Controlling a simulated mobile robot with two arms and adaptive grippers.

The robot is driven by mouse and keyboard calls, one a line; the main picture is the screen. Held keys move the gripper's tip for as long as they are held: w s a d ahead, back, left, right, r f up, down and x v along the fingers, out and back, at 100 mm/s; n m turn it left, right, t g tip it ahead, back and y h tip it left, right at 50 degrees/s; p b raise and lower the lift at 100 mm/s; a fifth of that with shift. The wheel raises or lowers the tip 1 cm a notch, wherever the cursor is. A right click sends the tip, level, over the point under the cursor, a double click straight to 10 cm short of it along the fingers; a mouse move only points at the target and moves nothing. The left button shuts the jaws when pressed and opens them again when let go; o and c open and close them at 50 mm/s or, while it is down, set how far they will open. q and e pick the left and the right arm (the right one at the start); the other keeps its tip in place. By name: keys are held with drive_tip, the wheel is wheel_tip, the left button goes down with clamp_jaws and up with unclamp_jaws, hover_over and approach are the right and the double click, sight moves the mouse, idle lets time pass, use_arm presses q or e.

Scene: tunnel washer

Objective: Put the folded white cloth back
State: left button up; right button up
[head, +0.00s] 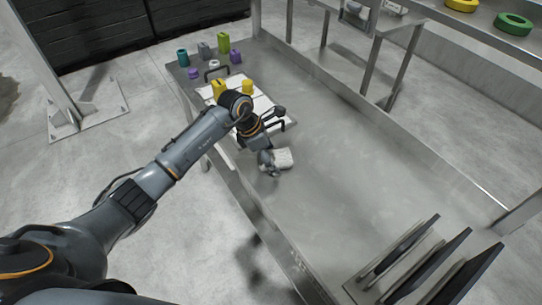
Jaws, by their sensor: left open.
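The folded white cloth (285,158) is a small pale block lying on the metal table, just right of the near end of the tray. My left gripper (268,164) reaches down over the table's left side, with its fingers open at the left edge of the cloth. The fingers partly hide that edge, and I cannot tell whether they touch it. My right gripper is out of view.
A tray (263,104) with white panels, dark handles and yellow pieces (247,87) lies beyond my gripper. Purple (236,57), green (223,42) and teal (182,57) pieces stand behind it. A rack of dark upright plates (430,262) stands front right. The table's middle is clear.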

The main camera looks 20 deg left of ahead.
use_arm(q)
drive_tip(key=shift+r, duration=0.15)
drive_tip(key=b+v, duration=0.1)
drive_tip(key=v, duration=1.1)
